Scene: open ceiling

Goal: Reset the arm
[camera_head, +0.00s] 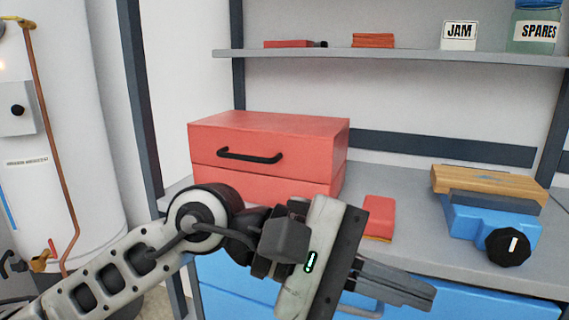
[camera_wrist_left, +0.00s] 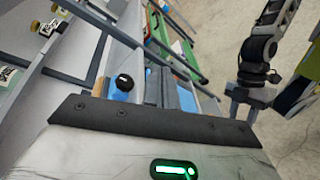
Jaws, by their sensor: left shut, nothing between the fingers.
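My left arm reaches in from the lower left in the head view. Its gripper (camera_head: 425,292) is shut and empty, with its dark fingers pointing right. It is in front of the workbench, and the fingers overlap the blue drawer fronts in the picture. The left wrist view shows the gripper's pale housing with a green light, but not its fingertips. What looks like my other arm hangs at the upper right of that view, with a dark gripper (camera_wrist_left: 250,97) at its lower end, too small to read.
A red drawer box (camera_head: 268,135) stands on the grey workbench (camera_head: 400,240), beside a small red block (camera_head: 379,214). A blue tool with a black knob (camera_head: 508,247) is at the right. A shelf (camera_head: 390,58) runs above. A white tank (camera_head: 60,130) stands left.

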